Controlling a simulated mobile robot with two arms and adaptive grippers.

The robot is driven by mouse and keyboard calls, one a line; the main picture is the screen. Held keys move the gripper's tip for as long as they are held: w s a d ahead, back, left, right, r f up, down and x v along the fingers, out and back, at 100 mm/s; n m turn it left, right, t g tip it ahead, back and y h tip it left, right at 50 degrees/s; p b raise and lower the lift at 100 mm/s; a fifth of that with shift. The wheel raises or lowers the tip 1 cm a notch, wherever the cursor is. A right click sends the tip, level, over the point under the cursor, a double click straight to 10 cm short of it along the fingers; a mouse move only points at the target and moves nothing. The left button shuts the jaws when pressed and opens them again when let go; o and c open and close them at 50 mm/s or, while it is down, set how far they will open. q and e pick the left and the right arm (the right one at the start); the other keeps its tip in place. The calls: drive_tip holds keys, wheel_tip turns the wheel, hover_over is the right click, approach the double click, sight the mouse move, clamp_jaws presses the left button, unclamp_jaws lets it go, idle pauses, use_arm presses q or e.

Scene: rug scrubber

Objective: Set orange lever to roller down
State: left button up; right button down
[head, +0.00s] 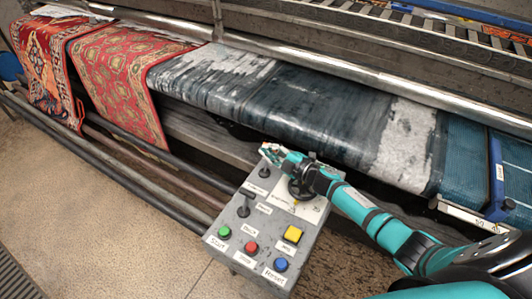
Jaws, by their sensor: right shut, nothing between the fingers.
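The grey control box (237,239) stands in front of the machine, with levers, buttons and white labels on its top. My right gripper (267,151) is shut and empty over the box's far edge, its arm coming in from the right. A dark lever (265,171) stands just below the fingertips; I cannot tell whether they touch it. Another dark lever (243,210) stands nearer. No clearly orange lever shows; my gripper and wrist hide part of the far panel. A small yellow-orange spot (296,203) shows below my wrist. My left gripper is not in view.
Green (224,232), red (251,247), blue (281,264) and yellow (293,234) buttons sit on the near part of the box. Behind it runs the machine's wet dark belt (300,105) with metal rollers. Patterned red rugs (130,75) hang at left. Floor at left is clear.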

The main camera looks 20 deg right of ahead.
drive_tip(key=shift+w+d, duration=0.2)
drive_tip(key=shift+d, duration=0.2)
idle(0.3)
